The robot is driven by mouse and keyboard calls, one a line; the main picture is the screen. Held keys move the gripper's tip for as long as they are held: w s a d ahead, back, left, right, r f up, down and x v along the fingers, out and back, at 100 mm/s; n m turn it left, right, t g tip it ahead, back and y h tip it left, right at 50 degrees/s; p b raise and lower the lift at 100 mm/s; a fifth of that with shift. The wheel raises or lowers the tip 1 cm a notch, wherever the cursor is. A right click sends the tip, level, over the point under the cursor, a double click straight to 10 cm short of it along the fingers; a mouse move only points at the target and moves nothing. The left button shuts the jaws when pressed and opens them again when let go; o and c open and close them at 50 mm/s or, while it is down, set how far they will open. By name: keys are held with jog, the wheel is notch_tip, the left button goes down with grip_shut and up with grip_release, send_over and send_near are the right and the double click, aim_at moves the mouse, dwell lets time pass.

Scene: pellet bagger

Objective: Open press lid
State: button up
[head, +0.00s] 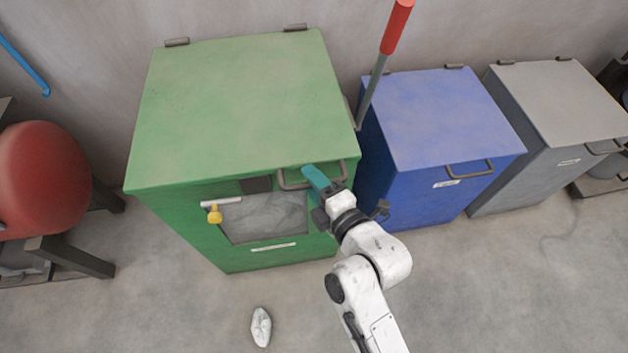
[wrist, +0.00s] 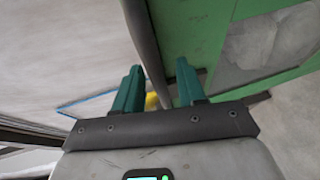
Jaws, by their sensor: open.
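The green press (head: 235,215) stands at centre left with its flat green lid (head: 235,105) lying closed on top. A grey bar handle (head: 290,183) sticks out from the lid's front edge near the right corner. My gripper (head: 316,178) has teal fingers and is at the right part of this handle, hiding some of it. In the wrist view, the handle bar (wrist: 146,45) runs between the two open fingers (wrist: 158,68). The fingers are not closed on it; whether either one touches it I cannot tell. The press front has a window (head: 265,217) and a yellow knob (head: 214,214).
A red-gripped lever (head: 396,28) rises between the press and a blue bin (head: 440,120). A grey bin (head: 560,100) stands farther right. A red seat (head: 40,175) is at left. A crumpled white thing (head: 261,327) lies on the otherwise clear floor in front.

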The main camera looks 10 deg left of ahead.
grip_shut()
dwell(0.4)
